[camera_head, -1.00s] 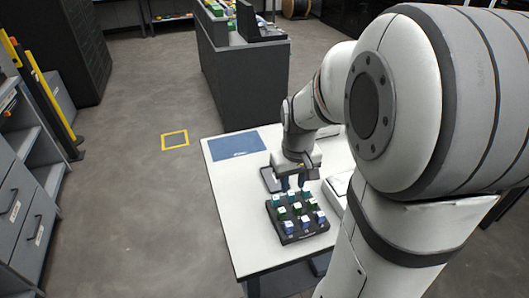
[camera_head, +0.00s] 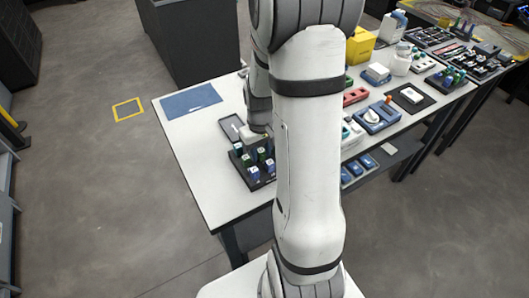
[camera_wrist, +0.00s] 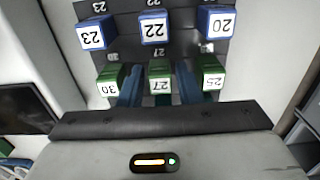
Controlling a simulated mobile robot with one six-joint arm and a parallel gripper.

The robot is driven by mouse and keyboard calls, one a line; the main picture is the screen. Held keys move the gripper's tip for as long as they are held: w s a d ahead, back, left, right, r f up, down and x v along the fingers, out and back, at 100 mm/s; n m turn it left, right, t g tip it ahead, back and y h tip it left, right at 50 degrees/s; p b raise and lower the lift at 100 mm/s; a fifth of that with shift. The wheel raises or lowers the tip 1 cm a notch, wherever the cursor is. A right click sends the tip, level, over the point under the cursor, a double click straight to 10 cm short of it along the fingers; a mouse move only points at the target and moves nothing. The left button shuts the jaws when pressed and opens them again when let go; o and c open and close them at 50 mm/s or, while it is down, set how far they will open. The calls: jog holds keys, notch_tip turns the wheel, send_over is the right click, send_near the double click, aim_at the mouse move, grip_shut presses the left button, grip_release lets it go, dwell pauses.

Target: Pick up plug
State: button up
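A black rack (camera_head: 238,164) on the white table holds rows of small numbered plugs; it also shows in the wrist view (camera_wrist: 180,20). In the wrist view a row of blue plugs, 23 (camera_wrist: 95,33), 22 (camera_wrist: 154,28) and 20 (camera_wrist: 216,24), stands beyond a row of green plugs, 30 (camera_wrist: 110,80), 27 (camera_wrist: 160,80) and 25 (camera_wrist: 212,78). My gripper (camera_wrist: 160,92) is open, its blue fingers on either side of green plug 27. I cannot tell whether they touch it. In the head view my arm hides part of the rack and most of the gripper.
A blue mat (camera_head: 191,101) and a dark tray (camera_head: 232,127) lie on the table (camera_head: 200,160) beyond the rack. Several devices, including a blue-and-white one (camera_head: 377,117) and a yellow box (camera_head: 360,46), stand to the right.

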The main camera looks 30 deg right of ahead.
aim_at(261, 150)
jog(key=c, duration=0.6)
jog(key=shift+r, duration=0.1)
notch_tip(261, 150, up, 10)
jog(key=shift+f, duration=0.1)
dwell(0.3)
jog(key=shift+o, duration=1.1)
jog(key=shift+c, duration=1.2)
